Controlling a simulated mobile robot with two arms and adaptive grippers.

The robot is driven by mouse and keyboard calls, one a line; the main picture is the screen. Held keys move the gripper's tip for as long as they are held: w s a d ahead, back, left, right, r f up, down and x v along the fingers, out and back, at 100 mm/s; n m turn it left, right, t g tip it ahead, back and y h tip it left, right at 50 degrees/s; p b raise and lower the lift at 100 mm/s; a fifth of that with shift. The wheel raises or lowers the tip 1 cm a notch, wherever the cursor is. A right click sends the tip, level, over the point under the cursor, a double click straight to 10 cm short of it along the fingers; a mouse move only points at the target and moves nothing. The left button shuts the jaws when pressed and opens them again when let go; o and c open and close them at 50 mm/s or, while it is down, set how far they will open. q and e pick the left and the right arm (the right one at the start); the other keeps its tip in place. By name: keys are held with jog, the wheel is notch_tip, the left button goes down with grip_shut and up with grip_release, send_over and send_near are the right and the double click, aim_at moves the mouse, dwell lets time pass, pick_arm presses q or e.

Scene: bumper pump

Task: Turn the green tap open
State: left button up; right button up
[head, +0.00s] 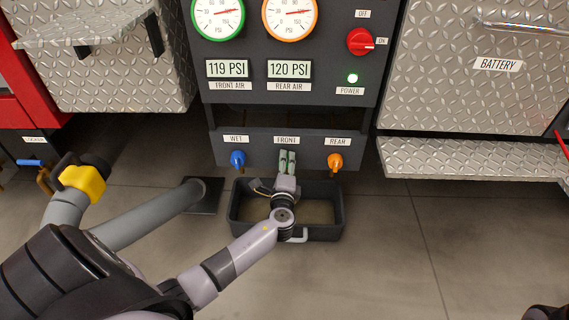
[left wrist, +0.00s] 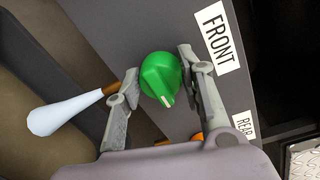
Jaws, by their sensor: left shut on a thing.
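The green tap (left wrist: 161,78) is a round knob with a raised grip and a pale mark, on the dark panel under the FRONT label (left wrist: 215,37). My left gripper (left wrist: 156,84) has one finger on each side of it and is shut on it. In the head view my left gripper (head: 287,162) is at the panel under the FRONT label (head: 286,140) and mostly hides the tap. A brass spout (left wrist: 111,88) shows beside the tap, with a pale whitish cone (left wrist: 65,112) at its end.
A blue tap (head: 238,159) under WET and an orange tap (head: 335,161) under REAR flank my left gripper. A dark tray (head: 336,216) sits on the floor below. Gauges read 119 PSI and 120 PSI above. A diamond-plate step (head: 460,160) juts out at right.

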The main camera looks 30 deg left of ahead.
dwell(0.3)
pick_arm(q)
jog(key=o, duration=1.1)
jog(key=shift+o, duration=0.2)
jog(key=v, duration=1.2)
